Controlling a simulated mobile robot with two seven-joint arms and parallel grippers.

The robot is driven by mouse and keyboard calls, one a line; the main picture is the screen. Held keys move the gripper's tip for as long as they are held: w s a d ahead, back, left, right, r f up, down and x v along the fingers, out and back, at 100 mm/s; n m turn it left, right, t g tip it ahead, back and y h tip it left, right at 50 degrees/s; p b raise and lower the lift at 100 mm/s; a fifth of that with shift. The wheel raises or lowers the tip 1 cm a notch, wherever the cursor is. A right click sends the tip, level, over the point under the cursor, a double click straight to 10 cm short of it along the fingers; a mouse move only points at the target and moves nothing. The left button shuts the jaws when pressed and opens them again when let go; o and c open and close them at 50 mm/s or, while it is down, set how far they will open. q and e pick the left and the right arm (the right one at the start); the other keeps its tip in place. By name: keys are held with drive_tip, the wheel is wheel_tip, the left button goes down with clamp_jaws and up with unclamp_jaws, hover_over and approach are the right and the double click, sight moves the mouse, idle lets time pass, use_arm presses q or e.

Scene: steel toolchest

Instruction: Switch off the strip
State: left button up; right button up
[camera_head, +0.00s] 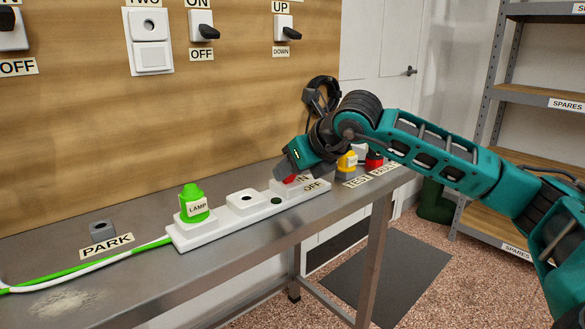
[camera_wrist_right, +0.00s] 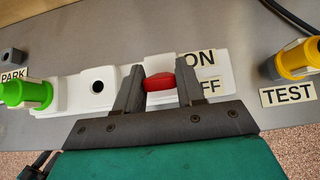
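The white power strip (camera_head: 236,229) lies on the steel bench, with a green LAMP plug (camera_head: 194,204) in its left end and an empty socket beside it. Its red switch (camera_head: 290,179) is at the right end, beside the ON and OFF labels, and is partly hidden by my right gripper (camera_head: 288,172). In the right wrist view the red switch (camera_wrist_right: 159,82) sits between the two separated fingers. I cannot tell whether they touch it or which way it is tipped. My left gripper is not in view.
A yellow TEST plug (camera_head: 347,162) and a red plug (camera_head: 374,160) stand right of the strip. A PARK socket (camera_head: 102,230) is at the left. The bench front is mostly clear.

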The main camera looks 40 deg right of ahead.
drive_tip(key=o, duration=0.4)
drive_tip(key=shift+s+r, duration=0.1)
use_arm(q)
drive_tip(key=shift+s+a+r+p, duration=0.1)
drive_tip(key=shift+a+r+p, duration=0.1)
drive_tip(key=shift+p, duration=0.5)
use_arm(e)
drive_tip(key=v, duration=1.2)
drive_tip(key=shift+s+r, duration=0.25)
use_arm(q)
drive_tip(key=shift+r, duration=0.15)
